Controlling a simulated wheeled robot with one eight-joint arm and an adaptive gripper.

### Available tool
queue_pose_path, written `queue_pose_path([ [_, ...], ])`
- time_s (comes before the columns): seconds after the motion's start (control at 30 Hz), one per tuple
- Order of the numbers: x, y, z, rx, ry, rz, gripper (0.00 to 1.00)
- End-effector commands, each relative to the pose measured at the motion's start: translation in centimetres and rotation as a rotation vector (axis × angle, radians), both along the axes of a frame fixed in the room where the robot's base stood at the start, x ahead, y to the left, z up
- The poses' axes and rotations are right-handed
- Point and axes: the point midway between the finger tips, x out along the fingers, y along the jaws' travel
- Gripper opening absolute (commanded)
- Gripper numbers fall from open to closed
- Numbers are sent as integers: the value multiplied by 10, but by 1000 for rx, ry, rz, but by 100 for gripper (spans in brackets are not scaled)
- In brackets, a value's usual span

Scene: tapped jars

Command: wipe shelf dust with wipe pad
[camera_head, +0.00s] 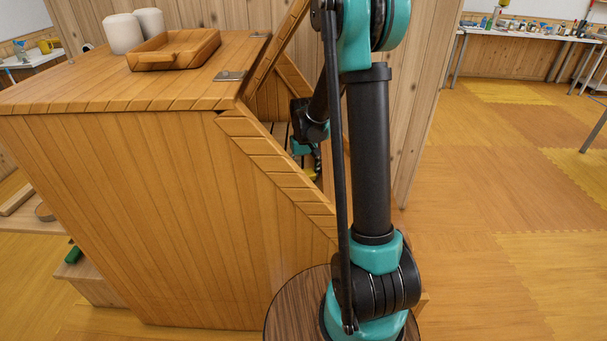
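A wooden cabinet (130,210) with a slanted opening on its right side stands left of my arm. Inside the opening, a small part of a slatted shelf (280,130) shows. My gripper (316,160) reaches into this opening and is mostly hidden by the cabinet's slanted edge and by my own arm. Whether its fingers are open or shut cannot be seen. A small yellow patch (312,175) shows just below the gripper; I cannot tell whether it is the wipe pad or whether it is held. No dust can be made out.
A wooden tray (174,50) and two white cylinders (123,34) stand on the cabinet top. A metal hinge (230,76) sits at its edge. A low wooden step with a green item (73,255) is at left. Open floor (490,200) lies to the right, with cluttered tables behind.

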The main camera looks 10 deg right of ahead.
Motion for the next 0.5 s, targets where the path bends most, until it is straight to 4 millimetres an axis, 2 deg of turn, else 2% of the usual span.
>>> queue_pose_path([
  [0.17,1,3,0,0,0,1,50],
  [0.5,6,30,0,0,0,1,50],
])
